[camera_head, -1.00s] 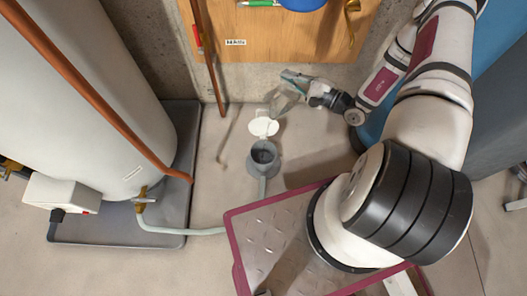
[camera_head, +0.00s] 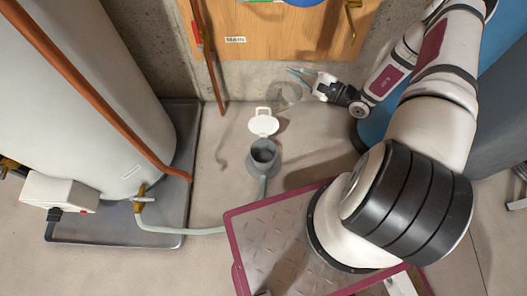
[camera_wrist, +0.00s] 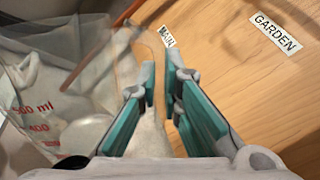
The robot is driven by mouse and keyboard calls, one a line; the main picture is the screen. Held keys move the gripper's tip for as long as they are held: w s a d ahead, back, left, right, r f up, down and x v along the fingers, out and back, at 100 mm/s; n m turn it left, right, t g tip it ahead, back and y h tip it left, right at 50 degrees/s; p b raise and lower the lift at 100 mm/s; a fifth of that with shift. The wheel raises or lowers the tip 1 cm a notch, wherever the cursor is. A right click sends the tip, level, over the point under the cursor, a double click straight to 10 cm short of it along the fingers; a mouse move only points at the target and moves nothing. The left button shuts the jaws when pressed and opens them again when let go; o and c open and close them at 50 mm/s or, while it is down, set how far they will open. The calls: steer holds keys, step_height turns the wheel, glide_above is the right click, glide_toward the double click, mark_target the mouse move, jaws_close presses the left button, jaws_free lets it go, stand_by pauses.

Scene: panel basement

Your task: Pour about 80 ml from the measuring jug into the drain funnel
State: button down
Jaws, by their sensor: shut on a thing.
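The clear measuring jug (camera_head: 287,97) is faint against the floor in the head view, beyond and right of the drain funnel. Its wall, with red volume marks (camera_wrist: 40,125), fills the left of the wrist view. My gripper (camera_head: 297,71) is shut on the jug; in the wrist view its teal fingers (camera_wrist: 160,85) close about a pale, translucent part, apparently the handle. The grey drain funnel (camera_head: 263,156) stands on the floor, its white lid (camera_head: 263,123) open on the far side. The jug is not above the funnel mouth. I cannot tell the liquid level.
A wooden panel (camera_head: 280,42) with labels and pipes stands behind. A white tank (camera_head: 85,90) on a grey tray (camera_head: 168,220) is at left, with a pale hose (camera_head: 185,230) toward the funnel. A copper pipe (camera_head: 209,65) rises beyond the funnel. Floor around the funnel is mostly clear.

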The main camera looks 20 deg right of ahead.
mark_target(288, 91)
steer(key=shift+w+d+f+m, duration=0.15)
steer(key=shift+w+d+m, duration=0.1)
steer(key=shift+m, duration=0.35)
stand_by(1.7)
steer(key=shift+w+d+f+m+b, duration=0.3)
steer(key=shift+m+b, duration=0.15)
steer(key=shift+m, duration=0.25)
steer(key=w+d+f+m, duration=0.3)
steer(key=f+m, duration=0.4)
steer(key=f, duration=0.3)
steer(key=shift+f+b, duration=0.2)
steer(key=shift+b, duration=0.25)
steer(key=shift+w, duration=0.1)
stand_by(0.5)
